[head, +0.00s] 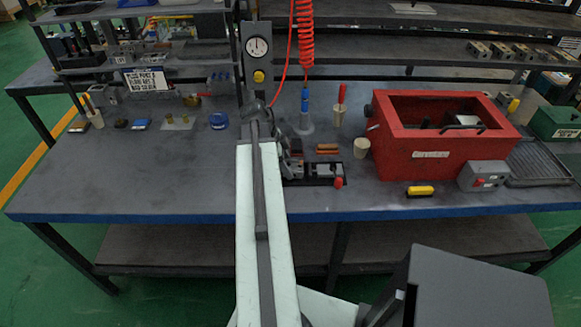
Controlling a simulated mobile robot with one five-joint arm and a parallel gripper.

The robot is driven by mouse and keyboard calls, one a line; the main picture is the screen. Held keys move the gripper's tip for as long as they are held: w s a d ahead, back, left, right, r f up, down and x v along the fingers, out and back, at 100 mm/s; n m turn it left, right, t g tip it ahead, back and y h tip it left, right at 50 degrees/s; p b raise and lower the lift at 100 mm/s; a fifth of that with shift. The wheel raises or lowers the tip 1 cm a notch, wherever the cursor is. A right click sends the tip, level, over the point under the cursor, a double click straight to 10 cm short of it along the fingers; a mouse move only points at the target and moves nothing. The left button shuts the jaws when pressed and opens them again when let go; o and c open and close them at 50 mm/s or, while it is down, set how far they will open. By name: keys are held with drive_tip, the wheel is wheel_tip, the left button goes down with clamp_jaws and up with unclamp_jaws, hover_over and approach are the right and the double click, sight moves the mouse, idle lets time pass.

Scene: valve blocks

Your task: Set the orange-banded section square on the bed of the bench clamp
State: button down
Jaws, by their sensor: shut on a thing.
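My arm reaches forward over the bench, and my gripper (287,146) is at its far end, partly hidden behind my own arm. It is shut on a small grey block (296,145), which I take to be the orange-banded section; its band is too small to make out. The block is above or at the left end of the bench clamp (318,171), a low dark fixture with a red-tipped handle (338,183). I cannot tell whether the block touches the clamp bed or sits square.
Orange-brown bars (327,148) lie behind the clamp. A red coiled hose (305,35) hangs above. The bench's left front is clear.

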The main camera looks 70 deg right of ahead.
drive_tip(key=shift+f, duration=0.2)
drive_tip(key=c, duration=0.6)
unclamp_jaws()
drive_tip(key=shift+d, duration=0.15)
drive_tip(key=shift+s, duration=0.1)
drive_tip(key=p+v, duration=1.1)
drive_tip(key=shift+d+r, duration=0.1)
drive_tip(key=shift+r, duration=0.25)
drive_tip(key=shift+r+p, duration=0.3)
drive_tip(key=shift+p, duration=0.15)
drive_tip(key=shift+f, duration=0.1)
drive_tip(key=shift+w, duration=0.25)
